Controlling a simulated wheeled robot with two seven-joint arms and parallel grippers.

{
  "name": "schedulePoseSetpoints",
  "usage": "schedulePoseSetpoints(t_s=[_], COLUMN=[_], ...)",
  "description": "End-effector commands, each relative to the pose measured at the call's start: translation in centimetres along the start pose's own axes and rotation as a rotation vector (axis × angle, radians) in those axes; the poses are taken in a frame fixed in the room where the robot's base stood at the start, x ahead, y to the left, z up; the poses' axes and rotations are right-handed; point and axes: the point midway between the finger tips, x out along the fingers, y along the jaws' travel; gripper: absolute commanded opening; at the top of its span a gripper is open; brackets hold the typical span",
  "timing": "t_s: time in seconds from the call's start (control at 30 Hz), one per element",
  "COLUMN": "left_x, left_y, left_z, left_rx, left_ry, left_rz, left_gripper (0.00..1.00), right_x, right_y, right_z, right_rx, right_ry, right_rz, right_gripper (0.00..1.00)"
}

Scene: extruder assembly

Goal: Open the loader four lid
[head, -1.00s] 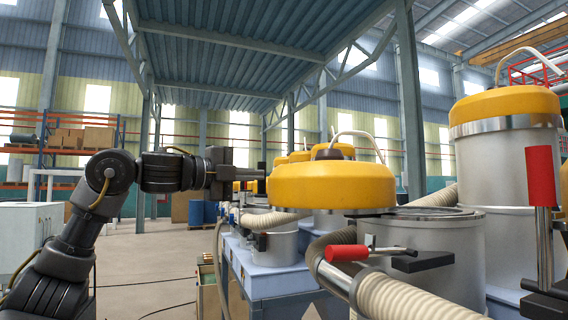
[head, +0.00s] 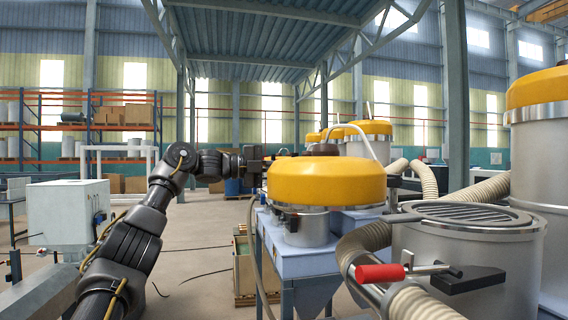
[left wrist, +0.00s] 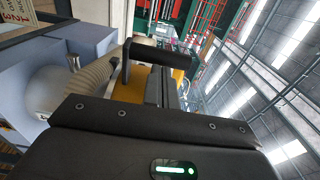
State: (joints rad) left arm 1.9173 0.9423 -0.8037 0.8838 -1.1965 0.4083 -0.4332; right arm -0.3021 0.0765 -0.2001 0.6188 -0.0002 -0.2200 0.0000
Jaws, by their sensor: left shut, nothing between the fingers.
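The nearest loader is a silver drum (head: 465,260) at the right of the head view, with its grate (head: 465,213) exposed on top. A yellow lid (head: 327,180) is off to the left of this drum, roughly level and clear of its mouth. My left gripper (head: 262,166) is at the lid's left side, shut and empty; whether it touches the lid is unclear. In the left wrist view yellow surface (left wrist: 130,92) shows behind the dark fingers. A red-handled clamp (head: 380,273) sits on the drum's front. My right gripper is not in view.
Another silver loader with a yellow lid (head: 538,87) stands at the far right. Several yellow-lidded loaders stand behind. Ribbed hoses (head: 405,302) run beside the front drum. A white cabinet (head: 68,212) is at the left. The floor between is mostly open, with cables.

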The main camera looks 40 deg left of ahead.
Motion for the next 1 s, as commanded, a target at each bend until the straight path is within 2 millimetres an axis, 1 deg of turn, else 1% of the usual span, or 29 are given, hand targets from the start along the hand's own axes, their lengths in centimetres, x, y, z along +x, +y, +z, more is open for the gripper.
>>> schedulePoseSetpoints(t_s=[0.2, 0.4, 0.7, 1.0], left_x=[0.1, 0.3, 0.3, 0.3], left_y=[-0.1, -0.1, 0.0, 0.0], left_z=[1.5, 2.3, 2.8, 2.8], left_rx=[-0.002, -0.001, 0.0, 0.0], left_ry=[-0.009, -0.014, -0.016, -0.016], left_rz=[0.0, 0.001, 0.0, 0.001], left_gripper=[0.0, 0.0, 0.0, 0.0], right_x=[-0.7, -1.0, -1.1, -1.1], right_y=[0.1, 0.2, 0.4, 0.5], right_z=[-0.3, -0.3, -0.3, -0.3], right_rx=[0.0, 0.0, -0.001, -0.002], right_ry=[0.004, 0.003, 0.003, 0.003], right_rz=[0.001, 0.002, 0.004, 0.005], right_gripper=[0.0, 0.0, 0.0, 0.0])
